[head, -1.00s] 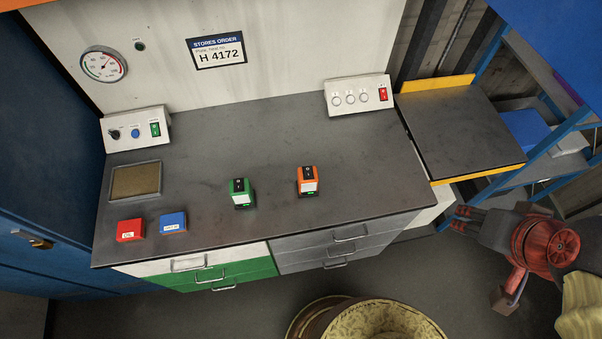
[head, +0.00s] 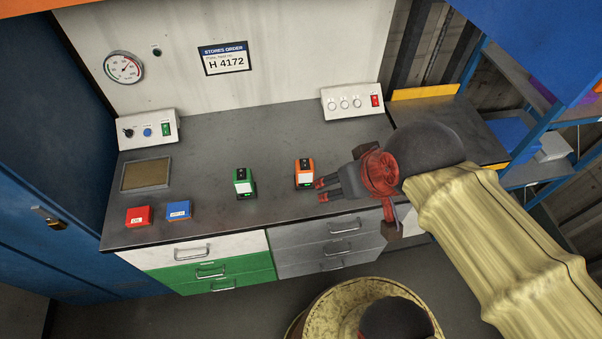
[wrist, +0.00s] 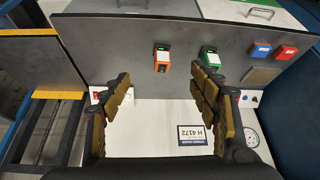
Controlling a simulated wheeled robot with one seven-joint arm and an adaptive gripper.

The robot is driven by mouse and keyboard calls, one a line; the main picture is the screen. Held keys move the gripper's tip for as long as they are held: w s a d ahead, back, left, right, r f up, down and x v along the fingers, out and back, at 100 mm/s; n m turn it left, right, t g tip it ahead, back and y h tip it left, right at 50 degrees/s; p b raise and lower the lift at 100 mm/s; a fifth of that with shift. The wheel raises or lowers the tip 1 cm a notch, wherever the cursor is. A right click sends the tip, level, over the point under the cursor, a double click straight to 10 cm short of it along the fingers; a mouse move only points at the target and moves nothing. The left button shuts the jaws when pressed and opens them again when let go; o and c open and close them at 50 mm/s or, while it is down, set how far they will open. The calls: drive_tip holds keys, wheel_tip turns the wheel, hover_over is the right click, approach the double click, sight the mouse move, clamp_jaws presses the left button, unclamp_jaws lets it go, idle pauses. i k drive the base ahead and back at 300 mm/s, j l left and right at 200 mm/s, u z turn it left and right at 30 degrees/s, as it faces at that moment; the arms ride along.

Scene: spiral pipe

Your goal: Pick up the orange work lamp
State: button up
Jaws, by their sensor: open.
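The orange work lamp (head: 304,175) stands upright on the grey bench top, a small orange and black box with a white front panel. My gripper (head: 321,190) is just to its right in the head view, fingers pointing left toward it. In the wrist view the orange lamp (wrist: 162,58) appears beyond the open fingers of my gripper (wrist: 160,80), roughly between them. The fingers are apart and hold nothing. I cannot tell whether a fingertip touches the lamp.
A similar green lamp (head: 244,183) stands left of the orange one. A red box (head: 138,216), a blue box (head: 178,211) and a framed tray (head: 122,188) are farther left. Switch boxes stand along the back wall. The bench between lamps and back wall is clear.

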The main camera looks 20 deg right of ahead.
sight(304, 178)
drive_tip(key=l, duration=0.75)
drive_tip(key=i+l, duration=0.1)
drive_tip(key=l, duration=0.6)
drive_tip(key=z, duration=0.05)
